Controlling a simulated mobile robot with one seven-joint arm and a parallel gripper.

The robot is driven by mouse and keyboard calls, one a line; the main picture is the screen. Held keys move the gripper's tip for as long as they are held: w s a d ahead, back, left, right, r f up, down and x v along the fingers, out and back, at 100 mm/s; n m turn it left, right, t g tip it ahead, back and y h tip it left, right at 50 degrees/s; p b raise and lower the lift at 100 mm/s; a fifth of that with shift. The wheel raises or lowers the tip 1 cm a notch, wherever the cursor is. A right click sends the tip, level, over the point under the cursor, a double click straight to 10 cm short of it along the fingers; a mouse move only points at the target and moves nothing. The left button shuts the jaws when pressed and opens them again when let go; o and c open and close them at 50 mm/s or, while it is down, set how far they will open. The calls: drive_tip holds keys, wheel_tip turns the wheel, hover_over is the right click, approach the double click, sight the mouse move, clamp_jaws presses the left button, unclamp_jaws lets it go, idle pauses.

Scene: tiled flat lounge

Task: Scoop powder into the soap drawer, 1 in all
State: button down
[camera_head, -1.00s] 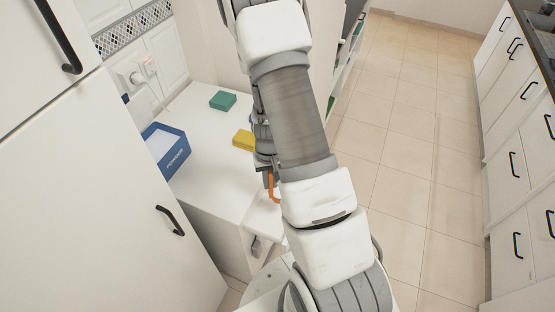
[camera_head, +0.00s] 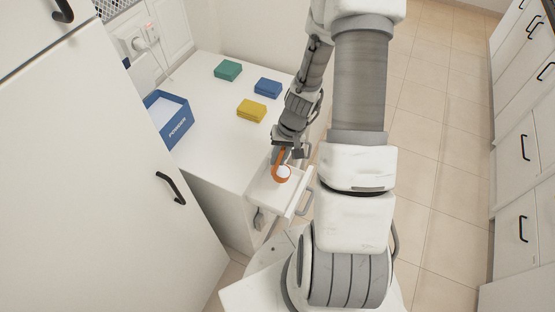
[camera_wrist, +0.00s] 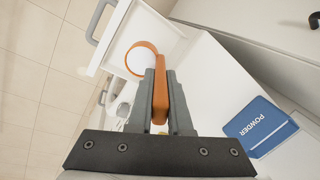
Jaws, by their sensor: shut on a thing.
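My gripper (camera_head: 285,153) is shut on the handle of an orange scoop (camera_head: 276,177), also seen between the fingers (camera_wrist: 160,74) in the wrist view. The scoop's round cup (camera_wrist: 131,54) is over the open soap drawer (camera_head: 262,196), a white pull-out tray at the front of the white top. The drawer also shows in the wrist view (camera_wrist: 118,32). White shows inside the cup in the head view; I cannot tell if it is level or tilted. The blue open powder box (camera_head: 178,133) stands at the back left with white inside; its labelled side shows in the wrist view (camera_wrist: 258,125).
Green (camera_head: 228,70), blue (camera_head: 267,88) and yellow (camera_head: 251,110) blocks lie on the white top (camera_head: 205,150). A tall white cabinet (camera_head: 100,190) stands close on the left. Tiled floor (camera_head: 430,150) is free on the right, with white drawer units (camera_head: 517,170) beyond.

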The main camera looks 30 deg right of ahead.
sight(282, 171)
drive_tip(key=shift+s+d+f+t+y+b, duration=0.15)
drive_tip(key=shift+d+f+t+y+b, duration=0.2)
drive_tip(key=shift+f+y+b, duration=0.7)
drive_tip(key=shift+s+d+f+t+y+b, duration=0.1)
drive_tip(key=shift+d+f+t+y+b, duration=0.2)
drive_tip(key=shift+y+b, duration=0.8)
drive_tip(key=shift+s+d+f+t+b, duration=0.1)
drive_tip(key=shift+d+f+t+b, duration=0.2)
drive_tip(key=shift+b, duration=0.7)
drive_tip(key=y+b, duration=0.1)
drive_tip(key=d+f+t+y+b, duration=0.1)
drive_tip(key=s+d+y+b, duration=0.1)
drive_tip(key=b, duration=0.1)
drive_tip(key=shift+d+f+y, duration=0.2)
drive_tip(key=shift+f+y, duration=0.05)
drive_tip(key=shift+y, duration=0.1)
drive_tip(key=shift+s+d+f+t+y+b, duration=0.15)
drive_tip(key=shift+d+t+y+b, duration=0.2)
drive_tip(key=shift+y+b, duration=0.2)
drive_tip(key=shift+s+d+f+t+y+b, duration=0.1)
drive_tip(key=shift+s+d+t+y+b, duration=0.1)
drive_tip(key=shift+d+y+b, duration=0.3)
drive_tip(key=shift+a+r, duration=0.1)
